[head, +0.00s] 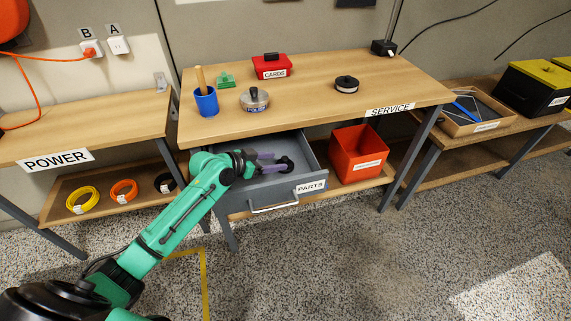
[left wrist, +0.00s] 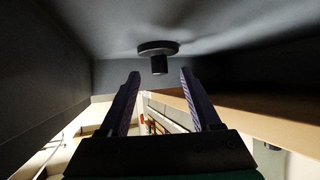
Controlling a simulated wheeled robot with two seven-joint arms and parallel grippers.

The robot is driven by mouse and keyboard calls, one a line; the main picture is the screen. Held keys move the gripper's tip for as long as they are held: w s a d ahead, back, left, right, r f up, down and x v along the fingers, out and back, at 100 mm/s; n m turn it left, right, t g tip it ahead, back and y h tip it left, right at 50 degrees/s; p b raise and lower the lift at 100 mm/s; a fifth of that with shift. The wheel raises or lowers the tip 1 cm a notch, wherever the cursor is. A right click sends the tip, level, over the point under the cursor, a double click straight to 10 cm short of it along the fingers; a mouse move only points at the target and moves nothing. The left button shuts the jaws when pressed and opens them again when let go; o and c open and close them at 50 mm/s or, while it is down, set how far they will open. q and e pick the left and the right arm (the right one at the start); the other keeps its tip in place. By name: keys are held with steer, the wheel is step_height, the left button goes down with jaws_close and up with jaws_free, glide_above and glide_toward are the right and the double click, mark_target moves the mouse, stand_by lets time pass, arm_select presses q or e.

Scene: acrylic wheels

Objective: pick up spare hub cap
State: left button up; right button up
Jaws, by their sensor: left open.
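The spare hub cap (head: 287,163) is a small black disc with a short knob, lying in the open grey drawer (head: 307,178) labelled PARTS. In the left wrist view the hub cap (left wrist: 158,48) shows as a dark disc with a round post, just beyond the fingertips and between their lines. My left gripper (head: 272,162) reaches into the drawer from the left, with its purple fingers apart and nothing between them. The fingers (left wrist: 160,76) look apart from the hub cap in the wrist view. My right gripper is not in view.
The drawer's walls surround the gripper closely, under the SERVICE table (head: 310,94). An orange-red bin (head: 357,153) stands on the shelf right of the drawer. On the tabletop are a blue cup (head: 206,102), a lidded pot (head: 254,99), a red box (head: 271,66) and a black roll (head: 346,85).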

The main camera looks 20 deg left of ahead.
mark_target(282, 160)
arm_select(q)
steer(key=x, duration=0.6)
steer(key=shift+d, duration=0.1)
jaws_close()
steer(key=shift+r, duration=0.1)
